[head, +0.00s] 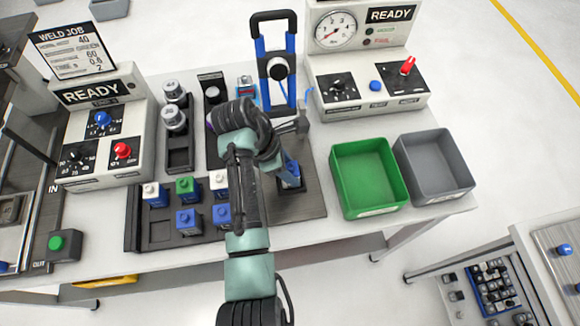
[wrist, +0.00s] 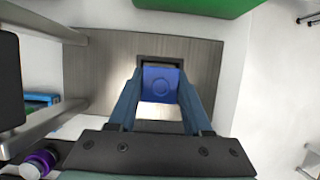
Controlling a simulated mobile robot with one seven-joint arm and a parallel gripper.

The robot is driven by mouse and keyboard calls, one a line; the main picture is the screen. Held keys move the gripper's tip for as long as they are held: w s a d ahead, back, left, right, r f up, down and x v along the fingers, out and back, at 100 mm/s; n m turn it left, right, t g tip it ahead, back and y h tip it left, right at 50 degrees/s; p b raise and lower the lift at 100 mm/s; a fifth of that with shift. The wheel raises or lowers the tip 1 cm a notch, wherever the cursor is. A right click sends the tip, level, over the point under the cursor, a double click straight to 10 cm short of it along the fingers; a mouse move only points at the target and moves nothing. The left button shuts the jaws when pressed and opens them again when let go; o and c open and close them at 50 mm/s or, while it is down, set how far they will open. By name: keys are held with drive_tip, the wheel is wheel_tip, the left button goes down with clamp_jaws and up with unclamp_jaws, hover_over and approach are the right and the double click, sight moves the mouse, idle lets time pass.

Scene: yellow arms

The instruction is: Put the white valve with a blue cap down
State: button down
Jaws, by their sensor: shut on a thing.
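My gripper (wrist: 162,105) is shut on the white valve with a blue cap. In the wrist view the square blue cap (wrist: 160,84) shows between the two fingers, with a white part (wrist: 160,112) just below it in the picture. The valve is at a dark square holder (wrist: 170,61) on a grey-brown board (wrist: 105,75). I cannot tell whether the valve touches the holder's bottom. In the head view my gripper (head: 290,172) points down at the dark holder (head: 291,187), and my fingers and arm hide most of the valve.
A green bin (head: 368,177) and a grey bin (head: 435,166) stand right of the board. A black tray (head: 134,220) with several capped blue blocks lies left. A blue-and-black press frame (head: 277,68) stands behind, between two control boxes.

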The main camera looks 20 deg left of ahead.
drive_tip(key=shift+c, duration=1.7)
unclamp_jaws()
drive_tip(key=shift+f, duration=0.1)
drive_tip(key=p+v, duration=0.3)
drive_tip(key=v, duration=0.9)
